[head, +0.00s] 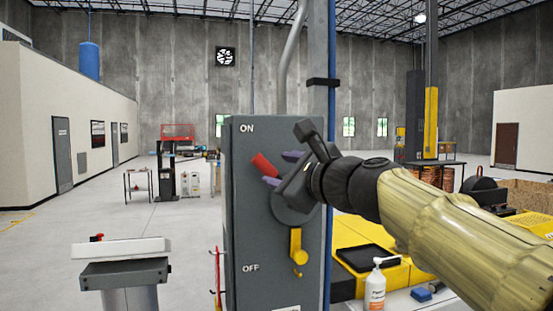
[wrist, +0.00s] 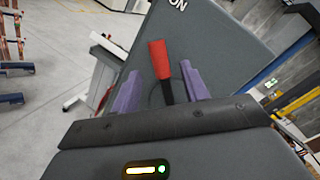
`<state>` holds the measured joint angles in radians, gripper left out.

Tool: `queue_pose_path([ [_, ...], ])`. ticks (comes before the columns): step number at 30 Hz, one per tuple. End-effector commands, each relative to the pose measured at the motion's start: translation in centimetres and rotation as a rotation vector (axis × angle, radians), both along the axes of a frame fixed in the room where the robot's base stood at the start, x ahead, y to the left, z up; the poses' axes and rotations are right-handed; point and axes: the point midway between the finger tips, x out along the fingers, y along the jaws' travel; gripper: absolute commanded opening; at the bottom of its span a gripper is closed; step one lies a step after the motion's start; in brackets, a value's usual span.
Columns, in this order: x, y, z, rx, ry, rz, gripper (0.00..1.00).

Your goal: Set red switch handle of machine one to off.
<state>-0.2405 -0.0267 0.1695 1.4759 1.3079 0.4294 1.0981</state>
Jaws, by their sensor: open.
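The red switch handle (head: 263,165) is on the front of a grey switch box (head: 250,238). It points up and to the left, nearer the ON label (head: 246,128) than the OFF label (head: 250,268). My gripper (head: 282,168) is at the handle with its purple fingers apart. In the wrist view the red handle (wrist: 160,60) stands between the two purple fingers of my gripper (wrist: 162,88), with gaps on both sides. The handle's base and pivot are partly hidden by my gripper in the head view.
A yellow latch (head: 296,247) sits low on the box. A grey pedestal (head: 124,275) stands to the left. A pump bottle (head: 375,288) and a yellow surface with a black tray (head: 368,258) are at right, under my arm. Open floor lies behind at left.

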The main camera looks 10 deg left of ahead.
Motion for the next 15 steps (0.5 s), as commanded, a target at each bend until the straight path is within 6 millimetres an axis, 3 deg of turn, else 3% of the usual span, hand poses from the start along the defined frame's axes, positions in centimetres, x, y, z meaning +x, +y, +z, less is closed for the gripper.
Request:
queue_pose_path([
  [9, 3.7, 4.1, 0.2, 0.0, 0.003, 0.002, 0.45],
  [15, 4.7, 5.1, 0.0, -0.001, 0.0, 0.001, 0.45],
])
